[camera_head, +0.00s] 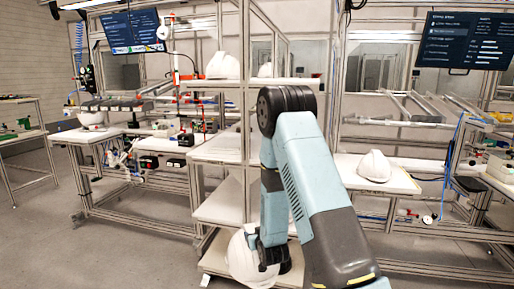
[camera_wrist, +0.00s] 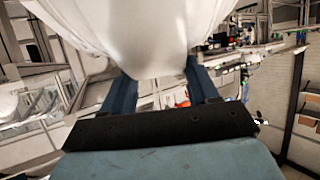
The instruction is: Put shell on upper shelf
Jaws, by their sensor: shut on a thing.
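A white helmet shell (camera_head: 243,262) is in my gripper (camera_head: 264,254), low in front of the shelf rack. In the wrist view the shell (camera_wrist: 140,38) fills the upper middle, between the two blue fingers of my gripper (camera_wrist: 163,88). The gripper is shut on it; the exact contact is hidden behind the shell.
Lower shelves (camera_head: 222,147) of the rack look bare where visible. My arm hides part of the rack's right side. A white shell (camera_head: 374,166) lies on the right workbench (camera_head: 400,181). A left workbench (camera_head: 105,133) holds tools. Open grey floor lies at the left front.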

